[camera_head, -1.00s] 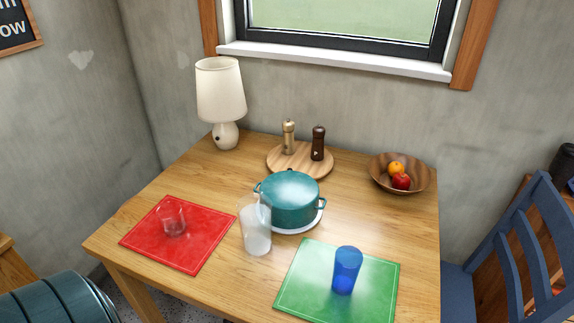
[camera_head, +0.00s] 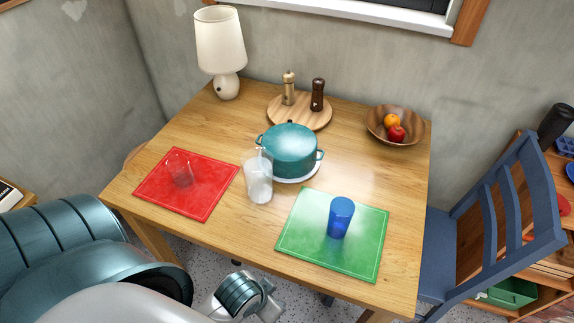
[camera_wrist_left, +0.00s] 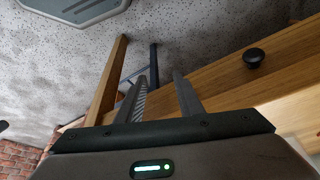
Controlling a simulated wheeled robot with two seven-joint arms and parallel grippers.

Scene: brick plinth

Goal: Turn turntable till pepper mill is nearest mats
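The round wooden turntable (camera_head: 300,121) lies at the back of the table, under the window. A dark brown mill (camera_head: 317,97) stands on its right side and a pale wood mill (camera_head: 288,90) left of centre; the dark one looks like the pepper mill. The red mat (camera_head: 205,203) is front left and the green mat (camera_head: 300,230) front right. In the left wrist view my left gripper (camera_wrist_left: 163,78) is open and empty, fingers apart, with floor and wooden furniture beyond. The turntable is not in that view. My right gripper is not in view.
A teal lidded pot (camera_head: 290,148) stands in front of the turntable. A clear pitcher (camera_head: 258,180), a clear glass (camera_head: 180,171) and a blue cup (camera_head: 340,217) stand nearer. A lamp (camera_head: 222,45) is back left, a fruit bowl (camera_head: 392,130) right, a blue chair (camera_head: 490,215) beyond.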

